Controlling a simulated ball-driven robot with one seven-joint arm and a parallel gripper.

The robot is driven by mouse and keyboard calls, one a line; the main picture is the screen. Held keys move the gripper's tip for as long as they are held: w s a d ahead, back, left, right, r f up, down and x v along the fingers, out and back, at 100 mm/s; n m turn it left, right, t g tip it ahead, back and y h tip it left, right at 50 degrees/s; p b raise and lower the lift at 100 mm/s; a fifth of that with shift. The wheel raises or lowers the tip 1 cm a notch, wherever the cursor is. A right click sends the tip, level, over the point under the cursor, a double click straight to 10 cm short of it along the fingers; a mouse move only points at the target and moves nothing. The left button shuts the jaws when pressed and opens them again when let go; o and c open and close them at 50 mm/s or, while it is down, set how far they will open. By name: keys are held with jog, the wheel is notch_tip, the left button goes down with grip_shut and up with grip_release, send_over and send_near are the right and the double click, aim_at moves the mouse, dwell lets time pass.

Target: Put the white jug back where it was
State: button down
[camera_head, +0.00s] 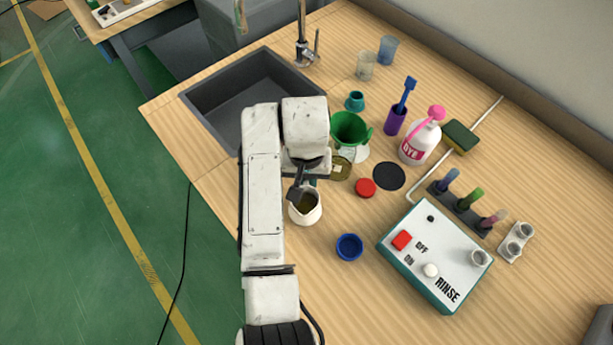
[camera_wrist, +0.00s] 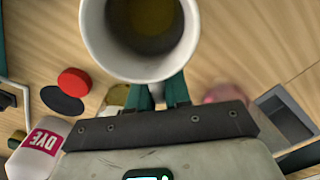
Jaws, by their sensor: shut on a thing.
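The white jug (camera_head: 306,211) is at the front left of the group on the wooden counter, right below my wrist. In the wrist view the jug (camera_wrist: 88,30) is seen from above into its mouth, with dark yellowish contents at the bottom. The jug looks upright. I cannot tell whether its base touches the counter. My arm hides the counter left of the jug.
A blue ring-shaped cup (camera_head: 349,247) stands right of the jug, with a red disc (camera_head: 365,187) and black disc (camera_head: 389,176) behind. The RINSE box (camera_head: 435,255) is at right.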

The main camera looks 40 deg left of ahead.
jog(key=c, duration=1.1)
grip_release()
jog(key=shift+f, duration=0.1)
notch_tip(320, 180, up, 12)
jog(key=shift+r+p, duration=0.15)
jog(key=shift+p, duration=0.75)
